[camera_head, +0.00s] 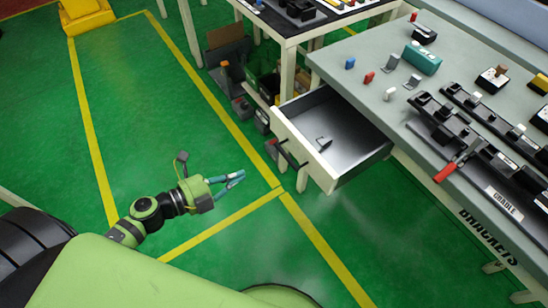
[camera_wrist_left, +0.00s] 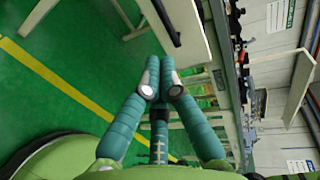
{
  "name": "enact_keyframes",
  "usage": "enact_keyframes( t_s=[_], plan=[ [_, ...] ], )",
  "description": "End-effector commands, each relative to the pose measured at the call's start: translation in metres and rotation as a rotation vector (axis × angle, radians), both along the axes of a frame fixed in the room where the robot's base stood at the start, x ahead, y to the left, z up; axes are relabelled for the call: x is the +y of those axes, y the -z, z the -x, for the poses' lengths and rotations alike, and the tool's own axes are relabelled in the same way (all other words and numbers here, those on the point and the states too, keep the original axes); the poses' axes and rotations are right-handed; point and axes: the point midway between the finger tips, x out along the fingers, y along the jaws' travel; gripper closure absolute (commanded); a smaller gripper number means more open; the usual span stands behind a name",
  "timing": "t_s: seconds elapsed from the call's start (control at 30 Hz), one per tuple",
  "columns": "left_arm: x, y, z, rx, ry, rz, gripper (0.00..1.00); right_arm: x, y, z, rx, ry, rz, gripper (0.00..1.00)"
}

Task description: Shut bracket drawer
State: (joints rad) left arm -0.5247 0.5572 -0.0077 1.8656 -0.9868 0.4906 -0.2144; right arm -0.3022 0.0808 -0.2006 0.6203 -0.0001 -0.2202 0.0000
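The bracket drawer (camera_head: 338,117) stands pulled out from under the grey workbench, in the middle of the head view. Its white front panel (camera_head: 302,152) carries a dark bar handle (camera_head: 291,154). My right gripper is not visible.
The workbench (camera_head: 370,72) holds clips, black fixtures and a red-handled tool (camera_head: 445,172), with "BRACKETS" lettered on its edge. A second table (camera_head: 290,28) stands behind, with bins (camera_head: 228,70) beside it. The green floor left of the drawer is clear.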

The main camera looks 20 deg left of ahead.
Motion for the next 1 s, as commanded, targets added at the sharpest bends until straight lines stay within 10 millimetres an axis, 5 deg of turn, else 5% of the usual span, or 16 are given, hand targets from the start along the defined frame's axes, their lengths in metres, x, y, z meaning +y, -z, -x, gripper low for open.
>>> enact_keyframes(
  t_s=[0.5, 1.0],
  plan=[
    [-0.059, 0.018, -0.078, 0.0, -0.004, 0.004, 1.0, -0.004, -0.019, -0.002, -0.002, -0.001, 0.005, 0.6],
    [-0.068, 0.022, -0.088, 0.001, -0.004, 0.002, 1.0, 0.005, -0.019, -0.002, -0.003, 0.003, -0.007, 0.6]
  ],
)
